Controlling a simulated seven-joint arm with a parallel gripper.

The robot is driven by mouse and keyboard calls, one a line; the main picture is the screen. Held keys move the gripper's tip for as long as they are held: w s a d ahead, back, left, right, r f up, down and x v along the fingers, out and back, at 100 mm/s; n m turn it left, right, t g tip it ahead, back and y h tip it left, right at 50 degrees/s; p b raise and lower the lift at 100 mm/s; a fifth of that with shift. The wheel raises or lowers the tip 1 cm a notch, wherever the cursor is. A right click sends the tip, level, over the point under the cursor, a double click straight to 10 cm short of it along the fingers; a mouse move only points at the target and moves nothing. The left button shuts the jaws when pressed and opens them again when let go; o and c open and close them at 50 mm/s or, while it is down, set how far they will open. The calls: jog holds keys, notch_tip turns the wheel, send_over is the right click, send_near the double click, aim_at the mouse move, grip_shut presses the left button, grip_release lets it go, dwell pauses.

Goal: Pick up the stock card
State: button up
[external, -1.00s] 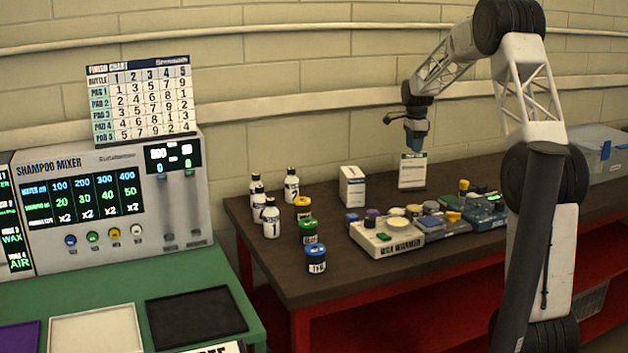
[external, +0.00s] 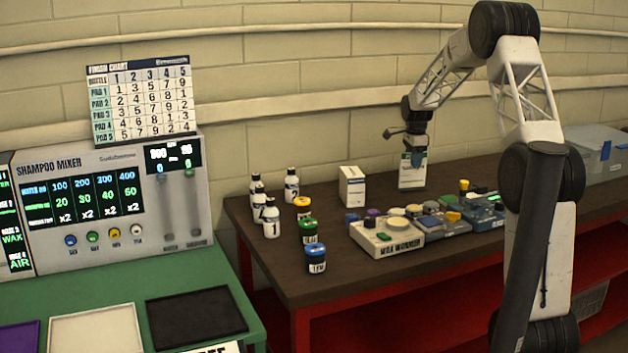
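A white card with a green band (external: 405,180), which looks like the stock card, stands upright near the back of the dark bench. Its print is too small to read. My gripper (external: 418,158) points down at the card's upper part, and its blue fingertips overlap the card in the picture. I cannot tell whether the fingers touch the card or how far apart they are. The card's base still appears to be on the bench.
A white box (external: 352,187) stands left of the card. In front are the wax warmer (external: 385,240), with several pads and tins around it. Numbered white bottles (external: 271,222) and lidded jars (external: 309,231) stand at left. A grey-blue bin (external: 590,155) is at the right.

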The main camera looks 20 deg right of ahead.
dwell(0.3)
grip_shut()
jog(key=shift+r, duration=0.15)
dwell(0.3)
jog(key=shift+r, duration=1.45)
jog(key=s+a+r, duration=0.1)
jog(key=s+a, duration=0.1)
jog(key=s, duration=0.5)
jog(key=s+a+r, duration=0.1)
jog(key=s+a, duration=0.1)
jog(key=s, duration=0.6)
jog(key=shift+s, duration=0.2)
jog(key=shift+a, duration=0.1)
